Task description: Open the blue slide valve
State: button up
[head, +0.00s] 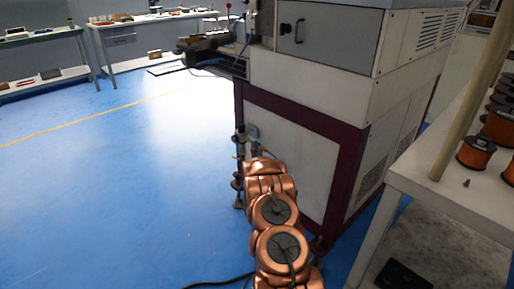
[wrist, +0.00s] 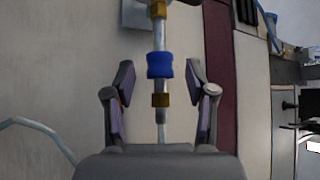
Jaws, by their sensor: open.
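The blue slide valve (wrist: 160,65) shows in the wrist view as a short blue sleeve on a thin upright metal pipe. A brass fitting (wrist: 160,100) sits below it and another brass fitting (wrist: 158,10) above it. My gripper (wrist: 160,80) is open, with one finger to the left and one to the right of the pipe. In the picture the sleeve lies between the fingertips, with a visible gap on each side. I cannot tell the depth between the fingers and the sleeve. In the head view I cannot make out the blue sleeve; my arm reaches toward the machine's corner.
The large white machine (head: 290,165) with a dark red frame stands right beside my arm. A bench (head: 450,205) with copper wire spools (head: 476,152) is at the right. The blue floor (head: 120,190) at the left is clear. A pale hose (wrist: 35,125) curves at the wrist view's left.

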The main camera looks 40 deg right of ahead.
jog(key=shift+x, duration=1.35)
grip_shut()
